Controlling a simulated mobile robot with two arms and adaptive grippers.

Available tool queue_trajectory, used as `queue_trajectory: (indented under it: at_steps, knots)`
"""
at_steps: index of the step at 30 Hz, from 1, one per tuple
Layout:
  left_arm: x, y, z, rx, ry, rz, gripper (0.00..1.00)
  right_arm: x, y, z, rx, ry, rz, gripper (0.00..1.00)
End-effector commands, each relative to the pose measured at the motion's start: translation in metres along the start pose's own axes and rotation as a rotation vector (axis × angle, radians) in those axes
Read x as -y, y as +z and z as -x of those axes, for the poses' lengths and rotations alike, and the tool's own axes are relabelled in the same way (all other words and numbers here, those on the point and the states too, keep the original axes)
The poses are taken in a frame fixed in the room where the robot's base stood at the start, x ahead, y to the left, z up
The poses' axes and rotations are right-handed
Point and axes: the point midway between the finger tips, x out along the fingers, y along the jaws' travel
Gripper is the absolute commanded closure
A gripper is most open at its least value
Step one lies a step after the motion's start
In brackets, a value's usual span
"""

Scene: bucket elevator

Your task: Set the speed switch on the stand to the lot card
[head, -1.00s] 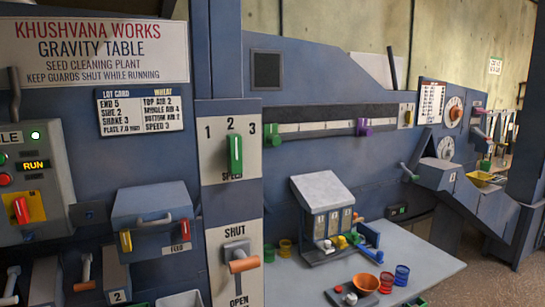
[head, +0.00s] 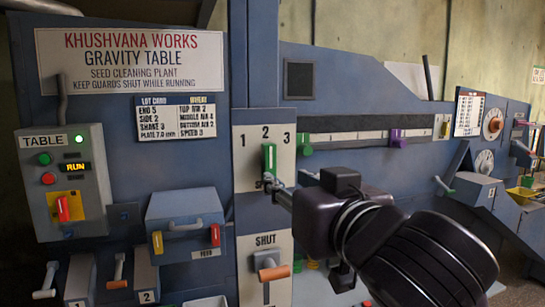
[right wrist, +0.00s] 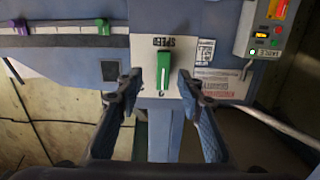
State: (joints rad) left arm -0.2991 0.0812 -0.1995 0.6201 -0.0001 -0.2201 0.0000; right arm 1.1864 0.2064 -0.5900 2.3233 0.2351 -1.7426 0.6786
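The speed switch (head: 269,158) is a green handle on a white plate marked 1, 2, 3, and it stands upright under the 2. The lot card (head: 176,115) is on the blue panel to its left and reads SPEED 3. My right gripper (head: 273,186) is at the lower end of the switch in the head view. In the right wrist view the picture is upside down, and the green switch (right wrist: 163,72) shows between the two spread fingers (right wrist: 159,80). I cannot tell if a finger touches it. My left gripper is not in view.
A SHUT lever with an orange grip (head: 272,271) sits below the speed plate. A slider rail with a green knob (head: 305,144) and a purple knob (head: 397,138) runs to the right. The TABLE control box (head: 66,180) shows RUN at the left.

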Motion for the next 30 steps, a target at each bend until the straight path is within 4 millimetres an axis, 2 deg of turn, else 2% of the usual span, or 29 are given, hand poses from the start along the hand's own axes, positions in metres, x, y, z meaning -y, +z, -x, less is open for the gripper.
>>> queue_trajectory:
  at_steps: [2, 6, 21, 30]
  knots:
    - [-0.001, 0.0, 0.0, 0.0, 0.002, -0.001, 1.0, 0.004, -0.017, 0.006, -0.031, 0.0, 0.009, 0.65]
    - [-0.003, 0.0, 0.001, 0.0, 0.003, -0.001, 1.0, 0.007, -0.027, 0.005, -0.046, 0.0, 0.014, 0.65]
    - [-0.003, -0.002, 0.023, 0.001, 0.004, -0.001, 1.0, 0.006, -0.031, -0.062, -0.045, 0.001, 0.012, 0.65]
    - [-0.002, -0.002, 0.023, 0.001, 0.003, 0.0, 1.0, 0.007, -0.029, -0.07, -0.046, 0.0, 0.012, 0.65]
